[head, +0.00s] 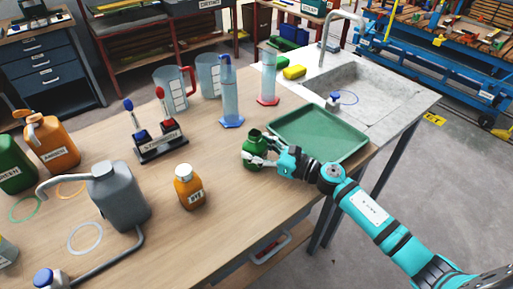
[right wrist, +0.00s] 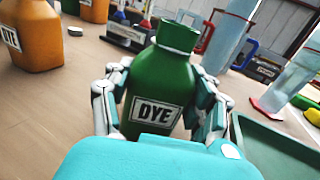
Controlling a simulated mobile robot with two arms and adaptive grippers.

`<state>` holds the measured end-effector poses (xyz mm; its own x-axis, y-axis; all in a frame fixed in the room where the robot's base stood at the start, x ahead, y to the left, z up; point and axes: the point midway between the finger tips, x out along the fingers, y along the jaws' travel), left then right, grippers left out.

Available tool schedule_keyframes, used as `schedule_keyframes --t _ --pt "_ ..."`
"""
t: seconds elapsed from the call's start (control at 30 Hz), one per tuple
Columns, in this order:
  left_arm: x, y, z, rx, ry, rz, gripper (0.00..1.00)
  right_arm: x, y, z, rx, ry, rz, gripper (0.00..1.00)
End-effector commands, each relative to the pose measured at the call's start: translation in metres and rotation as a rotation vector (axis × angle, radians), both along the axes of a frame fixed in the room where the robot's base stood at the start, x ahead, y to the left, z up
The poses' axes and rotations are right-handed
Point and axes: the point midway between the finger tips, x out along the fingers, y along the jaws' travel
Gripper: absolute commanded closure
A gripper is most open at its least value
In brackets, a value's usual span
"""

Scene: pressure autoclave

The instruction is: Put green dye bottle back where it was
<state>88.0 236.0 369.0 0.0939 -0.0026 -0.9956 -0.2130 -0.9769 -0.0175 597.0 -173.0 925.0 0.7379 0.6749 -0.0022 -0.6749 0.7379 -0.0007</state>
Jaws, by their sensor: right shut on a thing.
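The green dye bottle (head: 254,152) is upright beside the left end of the green tray in the head view. I cannot tell whether the bottle's base touches the table. My left gripper is not in view.
An orange dye bottle (head: 189,187) stands to the left. A green tray (head: 318,134) lies right of the gripper, before the sink (head: 372,85). Two measuring cylinders (head: 231,95) and a stand with blue and red items (head: 160,140) stand behind. The table between is clear.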

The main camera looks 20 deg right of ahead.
Motion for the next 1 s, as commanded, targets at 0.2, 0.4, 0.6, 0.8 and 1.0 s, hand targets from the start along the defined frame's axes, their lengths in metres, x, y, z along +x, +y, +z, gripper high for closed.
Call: schedule_keyframes --t 0.2,0.4,0.6,0.8,1.0 --pt "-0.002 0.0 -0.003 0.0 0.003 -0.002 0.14 0.0 0.0 -0.002 0.0 0.0 0.0 0.36" --pt "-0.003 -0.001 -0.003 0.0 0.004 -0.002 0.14 0.0 0.0 -0.002 0.0 0.0 0.0 0.19" --pt "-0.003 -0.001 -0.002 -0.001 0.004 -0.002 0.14 0.0 0.0 -0.001 0.0 0.0 -0.001 0.19" --pt "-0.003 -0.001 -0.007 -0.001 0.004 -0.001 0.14 -0.013 -0.012 -0.004 -0.002 0.002 -0.002 0.19" --pt "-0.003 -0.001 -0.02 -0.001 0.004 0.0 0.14 -0.046 -0.042 -0.005 -0.003 0.004 -0.001 0.19"
